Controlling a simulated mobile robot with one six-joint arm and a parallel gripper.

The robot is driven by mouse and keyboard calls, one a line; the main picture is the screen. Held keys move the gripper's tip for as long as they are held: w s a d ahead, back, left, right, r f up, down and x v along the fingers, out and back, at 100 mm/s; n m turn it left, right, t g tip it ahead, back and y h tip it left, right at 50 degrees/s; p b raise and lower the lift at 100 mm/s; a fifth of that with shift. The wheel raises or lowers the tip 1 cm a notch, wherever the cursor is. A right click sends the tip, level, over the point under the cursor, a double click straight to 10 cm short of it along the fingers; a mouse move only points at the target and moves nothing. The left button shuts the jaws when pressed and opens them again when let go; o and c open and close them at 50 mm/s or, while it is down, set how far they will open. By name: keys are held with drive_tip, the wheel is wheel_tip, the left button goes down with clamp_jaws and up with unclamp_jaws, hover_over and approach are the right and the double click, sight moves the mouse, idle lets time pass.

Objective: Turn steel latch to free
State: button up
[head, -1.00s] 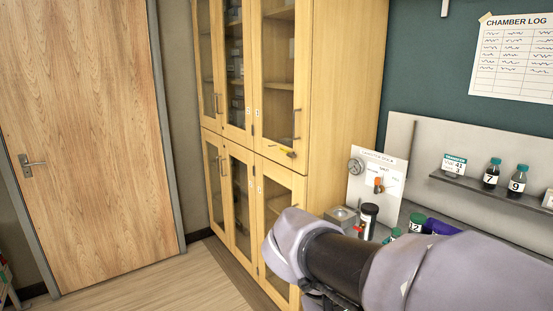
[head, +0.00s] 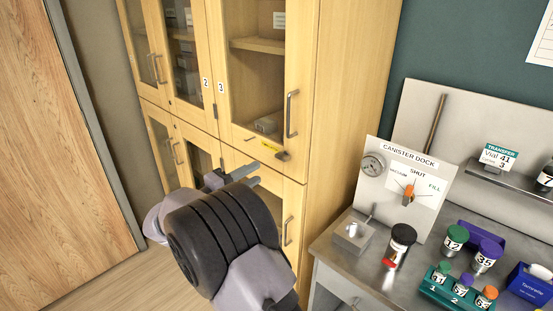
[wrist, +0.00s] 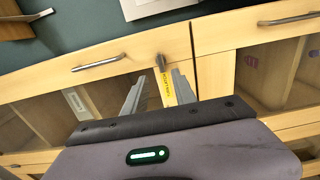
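The steel latch (head: 283,155) sits low on the upper glazed cabinet door marked 3, close to the line between upper and lower doors. My gripper (head: 262,172) is in front of the cabinet, a little below the latch in the head view. In the wrist view my gripper (wrist: 156,76) is open, with nothing held. I cannot tell the remaining gap to the latch.
The wooden cabinet (head: 350,80) has several glazed doors with bar handles, one handle (head: 292,114) above the latch. Floor shows at lower left.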

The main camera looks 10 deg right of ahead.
sight(280, 159)
drive_tip(key=b+x, duration=0.1)
drive_tip(key=x, duration=1)
drive_tip(key=shift+w+a+b, duration=0.1)
drive_tip(key=shift+b, duration=0.25)
clamp_jaws()
